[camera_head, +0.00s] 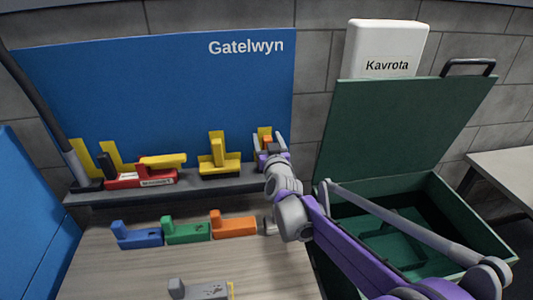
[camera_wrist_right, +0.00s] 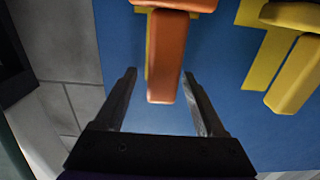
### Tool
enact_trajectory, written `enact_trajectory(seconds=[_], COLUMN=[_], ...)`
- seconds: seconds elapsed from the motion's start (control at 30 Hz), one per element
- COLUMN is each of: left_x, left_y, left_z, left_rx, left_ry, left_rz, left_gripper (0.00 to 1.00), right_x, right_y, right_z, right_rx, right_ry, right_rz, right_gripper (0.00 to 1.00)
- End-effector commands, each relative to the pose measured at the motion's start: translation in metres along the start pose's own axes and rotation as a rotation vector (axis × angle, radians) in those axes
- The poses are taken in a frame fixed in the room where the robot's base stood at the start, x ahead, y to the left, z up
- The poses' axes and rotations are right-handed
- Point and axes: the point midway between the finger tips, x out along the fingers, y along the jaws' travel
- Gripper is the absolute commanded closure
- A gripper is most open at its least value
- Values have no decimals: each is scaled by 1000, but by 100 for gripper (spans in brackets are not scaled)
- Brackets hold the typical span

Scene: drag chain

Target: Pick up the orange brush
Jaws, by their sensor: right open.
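An orange brush-like piece (camera_head: 268,139) stands at the right end of the grey shelf, mostly hidden by my right gripper (camera_head: 268,150). In the right wrist view its long orange handle (camera_wrist_right: 167,55) reaches between the two open fingers of the right gripper (camera_wrist_right: 159,80), with a gap visible on each side. A second orange piece (camera_head: 236,226), with a block and a raised end, lies on the table below the shelf. I cannot tell from its shape alone whether it is also a brush. My left gripper is not in view.
A yellow piece (camera_head: 221,160) and a red one (camera_head: 125,180) stand on the shelf (camera_head: 200,187) before a blue board (camera_head: 180,90). Blue (camera_head: 138,236) and green (camera_head: 187,231) pieces lie on the table. An open green case (camera_head: 405,130) is at the right.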

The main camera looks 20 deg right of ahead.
Motion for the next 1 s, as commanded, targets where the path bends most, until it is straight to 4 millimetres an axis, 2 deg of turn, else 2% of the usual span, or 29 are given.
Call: enact_trajectory(seconds=[0.2, 0.6, 0.9, 1.0], left_x=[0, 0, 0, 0], left_y=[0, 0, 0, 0], left_z=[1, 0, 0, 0], left_rx=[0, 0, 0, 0], left_ry=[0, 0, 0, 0], left_rz=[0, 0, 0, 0], left_gripper=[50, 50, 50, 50], right_x=[0, 0, 0, 0], right_y=[0, 0, 0, 0], right_z=[0, 0, -1, -7], right_rx=[0, 0, 0, 0], right_ry=[0, -1, 0, 0], right_rz=[0, 0, 0, 0], right_gripper=[29, 100, 100, 100])
